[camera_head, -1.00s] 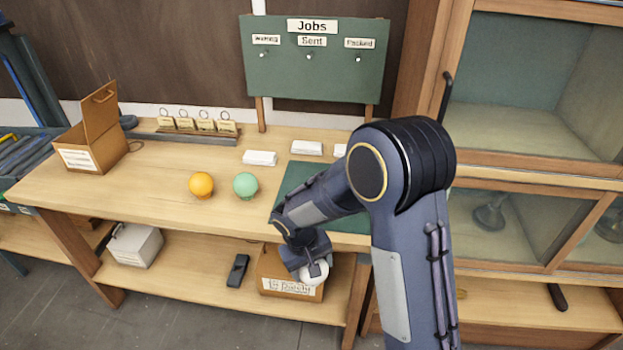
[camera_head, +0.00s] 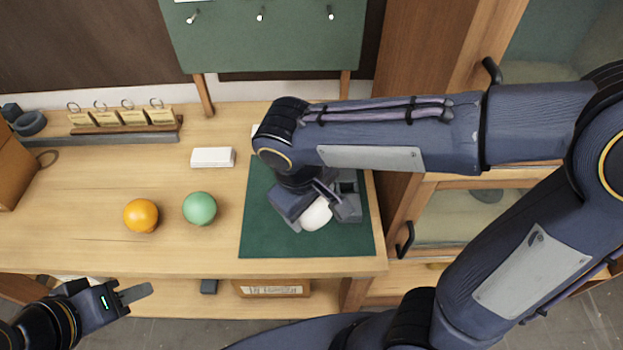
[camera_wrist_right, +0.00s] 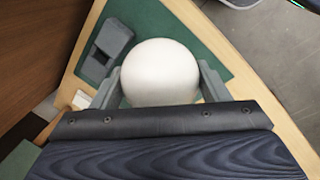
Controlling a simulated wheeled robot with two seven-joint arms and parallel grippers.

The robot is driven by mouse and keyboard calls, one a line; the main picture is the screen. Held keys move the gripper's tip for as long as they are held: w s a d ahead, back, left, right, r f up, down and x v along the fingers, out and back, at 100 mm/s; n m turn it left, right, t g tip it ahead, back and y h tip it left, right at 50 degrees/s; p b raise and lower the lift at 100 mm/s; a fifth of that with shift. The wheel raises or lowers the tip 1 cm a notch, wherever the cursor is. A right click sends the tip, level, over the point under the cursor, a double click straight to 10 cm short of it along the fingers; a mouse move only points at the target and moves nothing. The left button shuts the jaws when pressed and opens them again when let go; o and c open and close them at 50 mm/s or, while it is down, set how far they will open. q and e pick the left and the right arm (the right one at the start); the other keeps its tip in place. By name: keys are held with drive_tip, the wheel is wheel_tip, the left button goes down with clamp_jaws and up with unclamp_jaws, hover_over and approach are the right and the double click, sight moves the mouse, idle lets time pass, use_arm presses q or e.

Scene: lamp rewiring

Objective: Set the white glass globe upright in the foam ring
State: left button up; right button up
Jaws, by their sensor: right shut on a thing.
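The white glass globe (camera_head: 316,214) is between the fingers of my right gripper (camera_head: 320,205), over the green mat (camera_head: 262,238). In the right wrist view the globe (camera_wrist_right: 160,72) is gripped on both sides by the fingers. I cannot tell whether it touches the mat. My left gripper (camera_head: 132,296) is at the lower left, in front of the table edge and away from the globe; its finger gap is not clear. A dark ring-shaped thing (camera_head: 30,123) lies at the table's left back; I cannot tell if it is the foam ring.
A grey block with a recess (camera_wrist_right: 107,46) stands on the mat beside the globe. An orange ball (camera_head: 141,215) and a green ball (camera_head: 200,208) sit left of the mat. A white box (camera_head: 213,157) lies behind them. A cabinet (camera_head: 430,80) stands at the right.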

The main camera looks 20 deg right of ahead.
drive_tip(key=w+d+f+p, duration=0.1)
drive_tip(key=w+f, duration=0.2)
drive_tip(key=w, duration=0.1)
drive_tip(key=w+d+f+p, duration=0.1)
drive_tip(key=w+f, duration=0.2)
drive_tip(key=w, duration=0.1)
drive_tip(key=w+f+p, duration=0.1)
drive_tip(key=w+f, duration=0.2)
drive_tip(key=w, duration=0.2)
drive_tip(key=shift+d+f, duration=0.2)
drive_tip(key=shift+d, duration=0.2)
wheel_tip(320, 180, down, 3)
drive_tip(key=shift+w+f, duration=0.15)
drive_tip(key=shift+f, duration=0.05)
drive_tip(key=shift+f, duration=0.25)
drive_tip(key=o, duration=1)
drive_tip(key=shift+r, duration=0.15)
drive_tip(key=shift+c, duration=0.2)
